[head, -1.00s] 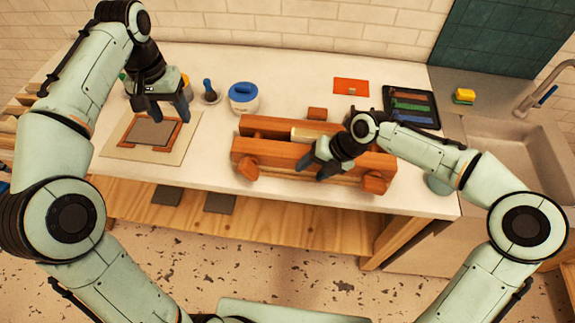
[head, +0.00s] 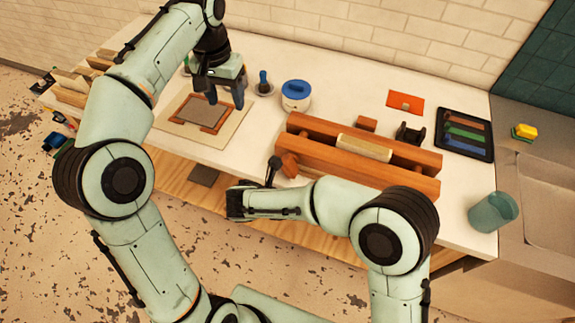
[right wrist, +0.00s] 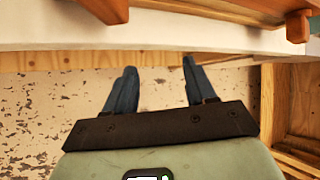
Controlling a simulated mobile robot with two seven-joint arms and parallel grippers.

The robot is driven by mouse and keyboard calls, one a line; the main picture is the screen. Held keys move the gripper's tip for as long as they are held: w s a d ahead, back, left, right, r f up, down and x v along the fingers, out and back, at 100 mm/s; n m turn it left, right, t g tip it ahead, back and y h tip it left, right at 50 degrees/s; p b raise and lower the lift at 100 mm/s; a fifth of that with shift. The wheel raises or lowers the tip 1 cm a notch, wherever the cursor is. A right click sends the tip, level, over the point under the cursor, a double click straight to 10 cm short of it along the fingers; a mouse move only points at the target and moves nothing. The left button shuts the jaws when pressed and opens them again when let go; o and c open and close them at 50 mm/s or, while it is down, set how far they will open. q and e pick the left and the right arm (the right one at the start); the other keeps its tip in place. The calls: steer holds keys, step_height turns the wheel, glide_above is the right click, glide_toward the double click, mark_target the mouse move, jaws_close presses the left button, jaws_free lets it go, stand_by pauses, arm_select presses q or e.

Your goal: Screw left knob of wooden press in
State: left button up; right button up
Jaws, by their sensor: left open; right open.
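My right arm covers the area of the right knob in the head view. In the right wrist view, my right gripper (right wrist: 158,64) is open and empty, over the floor by the worktop's front edge. A knob (right wrist: 105,8) shows at the top left there, beyond the fingertips. My left gripper (head: 225,95) is open and empty above the framed grey plate (head: 203,115).
A black tray (head: 465,134) and orange card (head: 405,102) lie at the back right. A teal cup (head: 492,212) stands near the sink. A wooden table leg (right wrist: 290,110) shows in the right wrist view.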

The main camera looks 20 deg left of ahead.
mark_target(284, 170)
steer(key=s+a+r+t+y, duration=0.2)
steer(key=s+a+r+t, duration=0.1)
steer(key=a+r+t, duration=0.3)
steer(key=shift+n+t, duration=0.3)
steer(key=shift+n, duration=0.2)
steer(key=x, duration=0.8)
steer(key=a+x, duration=0.1)
steer(key=x, duration=0.3)
steer(key=shift+s+f, duration=0.1)
steer(key=shift+f, duration=0.3)
steer(key=c, duration=0.9)
